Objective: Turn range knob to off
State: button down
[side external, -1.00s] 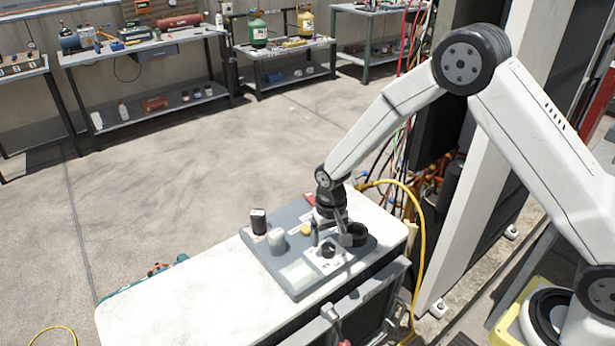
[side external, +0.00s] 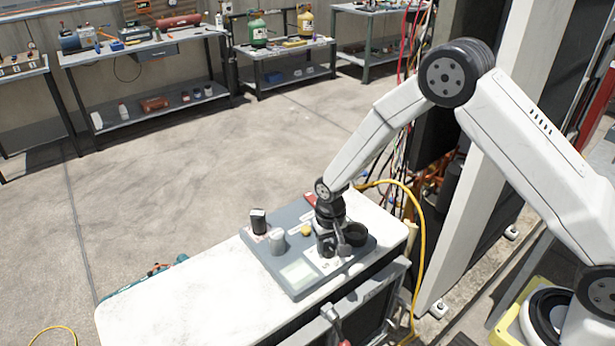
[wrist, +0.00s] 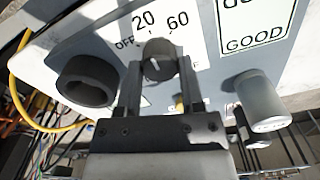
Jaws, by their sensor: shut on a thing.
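The range knob (wrist: 158,50) is a dark round knob with a short white mark, below the printed labels OFF, 20 and 60 in the wrist view. Exactly which label the mark points at I cannot tell. My gripper (wrist: 160,74) is shut on the knob, with one finger on each side of it. In the side external view my gripper (side external: 328,248) points down at the grey panel (side external: 262,250) and hides most of the knob.
A black ring-shaped socket (wrist: 88,80) stands left of the knob in the wrist view. A grey cylinder (wrist: 262,100) stands to the right. A yellow button (side external: 306,230) and a black-topped post (side external: 258,221) are on the panel. The white tabletop (side external: 180,300) is clear at left.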

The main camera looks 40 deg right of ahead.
aim_at(328, 247)
jog(key=shift+n, duration=0.4)
jog(key=n, duration=0.4)
jog(key=shift+n, duration=2.6)
jog(key=shift+c, duration=1.1)
grip_release()
jog(key=shift+r, duration=3.95)
